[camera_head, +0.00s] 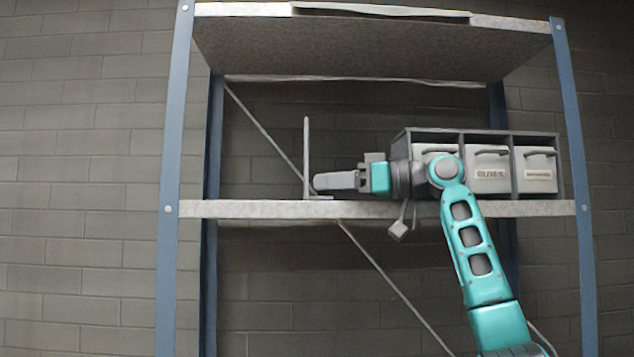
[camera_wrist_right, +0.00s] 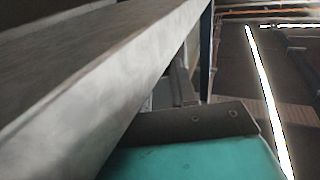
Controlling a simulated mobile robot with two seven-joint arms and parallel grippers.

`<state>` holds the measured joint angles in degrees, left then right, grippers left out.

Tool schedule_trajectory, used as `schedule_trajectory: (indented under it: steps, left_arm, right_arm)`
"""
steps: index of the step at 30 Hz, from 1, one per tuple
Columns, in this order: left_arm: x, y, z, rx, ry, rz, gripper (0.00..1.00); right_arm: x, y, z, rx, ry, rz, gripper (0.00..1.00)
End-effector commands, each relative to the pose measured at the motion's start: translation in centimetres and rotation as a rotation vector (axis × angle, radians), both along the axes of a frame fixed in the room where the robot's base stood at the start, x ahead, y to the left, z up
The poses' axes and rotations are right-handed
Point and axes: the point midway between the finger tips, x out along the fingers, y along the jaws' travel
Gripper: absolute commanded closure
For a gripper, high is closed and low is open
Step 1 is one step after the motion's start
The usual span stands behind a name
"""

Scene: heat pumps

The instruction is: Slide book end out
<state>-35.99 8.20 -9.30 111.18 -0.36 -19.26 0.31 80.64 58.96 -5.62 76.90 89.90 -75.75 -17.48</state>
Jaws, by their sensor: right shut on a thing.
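The book end (camera_head: 306,150) is a thin, light grey upright plate with a short foot on the middle shelf (camera_head: 240,208), left of the drawer unit. My right gripper (camera_head: 318,183) reaches in from the right, lying level just above the shelf, with its tips at the lower part of the book end. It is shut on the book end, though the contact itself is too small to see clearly. In the right wrist view the gripper (camera_wrist_right: 185,95) shows in part beside a pale shelf edge, and its tips are hard to make out. My left gripper is not in view.
A dark unit (camera_head: 487,133) with pale drawers, one labelled OLIVES, stands on the shelf behind my right arm. The upper shelf (camera_head: 380,45) is overhead. Blue posts (camera_head: 175,120) frame the rack, and a diagonal brace (camera_head: 390,280) crosses behind. The shelf left of the book end is clear.

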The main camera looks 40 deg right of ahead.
Motion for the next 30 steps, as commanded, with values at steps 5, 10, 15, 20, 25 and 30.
schedule_trajectory:
  steps: [5, 10, 15, 20, 25, 30]
  left_arm:
    - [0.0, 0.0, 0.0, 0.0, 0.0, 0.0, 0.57]
    - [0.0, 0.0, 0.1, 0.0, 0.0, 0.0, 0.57]
    - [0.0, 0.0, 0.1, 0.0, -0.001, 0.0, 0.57]
    - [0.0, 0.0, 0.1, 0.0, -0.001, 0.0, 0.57]
    - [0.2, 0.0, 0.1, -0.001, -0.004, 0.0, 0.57]
    - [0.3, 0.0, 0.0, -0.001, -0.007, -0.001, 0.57]
  right_arm:
    - [-0.3, -0.3, 0.0, 0.0, -0.001, -0.001, 1.0]
    - [-0.2, -0.3, 0.0, 0.001, -0.002, 0.0, 0.67]
    - [-0.2, -0.3, 0.0, 0.001, -0.002, 0.0, 0.51]
    - [-0.2, -0.3, 0.0, 0.0, -0.001, 0.0, 0.49]
    - [0.0, -0.1, 0.0, 0.0, -0.001, 0.0, 0.49]
    - [1.2, 1.5, 0.0, 0.0, -0.002, 0.003, 0.49]
